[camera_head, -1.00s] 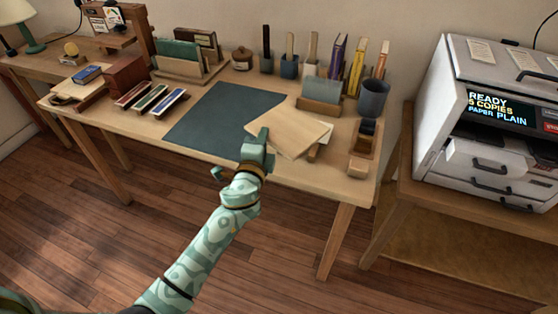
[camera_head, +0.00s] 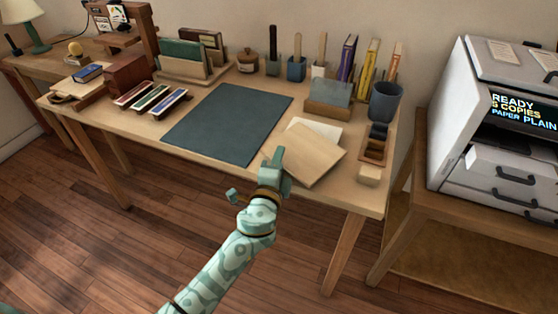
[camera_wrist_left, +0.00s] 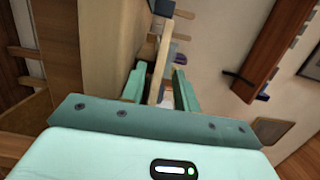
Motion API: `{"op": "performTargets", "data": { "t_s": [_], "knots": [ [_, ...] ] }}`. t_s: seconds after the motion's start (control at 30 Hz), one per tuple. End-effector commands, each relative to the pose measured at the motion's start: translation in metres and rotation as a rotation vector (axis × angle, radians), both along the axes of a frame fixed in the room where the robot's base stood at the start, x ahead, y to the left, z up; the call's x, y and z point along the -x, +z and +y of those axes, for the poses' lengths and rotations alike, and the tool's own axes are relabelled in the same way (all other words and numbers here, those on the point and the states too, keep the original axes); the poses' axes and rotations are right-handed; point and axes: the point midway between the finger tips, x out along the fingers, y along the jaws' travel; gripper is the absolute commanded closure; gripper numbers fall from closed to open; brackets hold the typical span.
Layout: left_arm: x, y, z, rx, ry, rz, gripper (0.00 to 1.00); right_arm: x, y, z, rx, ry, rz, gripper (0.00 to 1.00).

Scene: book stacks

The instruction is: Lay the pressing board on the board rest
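The pressing board (camera_head: 308,158), a flat tan board, is tilted over the front edge of the desk, in front of a cream sheet-like piece (camera_head: 325,131) that it partly covers. My left gripper (camera_head: 275,165) is at its left corner. In the left wrist view the board shows nearly edge-on as a pale strip (camera_wrist_left: 159,72) between the two green fingers (camera_wrist_left: 160,88), which close on it. I cannot pick out the board rest for certain; the board hides what lies under it. My right gripper is not in view.
A dark mat (camera_head: 228,123) lies left of the board. A brown tray (camera_head: 374,145), a pale block (camera_head: 368,176) and a dark cup (camera_head: 385,100) stand to its right. A block holder (camera_head: 328,108) and tool cups stand behind. A printer (camera_head: 495,130) is farther right.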

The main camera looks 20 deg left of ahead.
Motion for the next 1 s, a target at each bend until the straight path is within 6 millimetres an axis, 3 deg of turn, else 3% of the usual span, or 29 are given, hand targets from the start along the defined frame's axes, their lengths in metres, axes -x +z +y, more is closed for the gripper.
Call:
{"op": "performTargets", "data": {
  "t_s": [0.17, 0.27, 0.5, 0.7, 1.0],
  "knots": [
    [0.004, 0.001, -0.001, 0.000, 0.000, -0.001, 0.69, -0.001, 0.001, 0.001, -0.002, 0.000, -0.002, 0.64],
    [0.016, 0.001, -0.002, 0.001, -0.001, 0.000, 0.69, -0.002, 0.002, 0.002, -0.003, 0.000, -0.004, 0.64],
    [0.072, 0.000, -0.009, 0.001, -0.002, 0.002, 0.69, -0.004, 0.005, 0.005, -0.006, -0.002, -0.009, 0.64],
    [0.107, 0.000, -0.014, 0.001, 0.000, 0.001, 0.69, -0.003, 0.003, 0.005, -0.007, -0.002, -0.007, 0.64],
    [0.119, 0.001, -0.015, 0.000, 0.000, -0.001, 0.69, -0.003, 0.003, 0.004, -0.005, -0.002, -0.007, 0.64]
  ]
}}
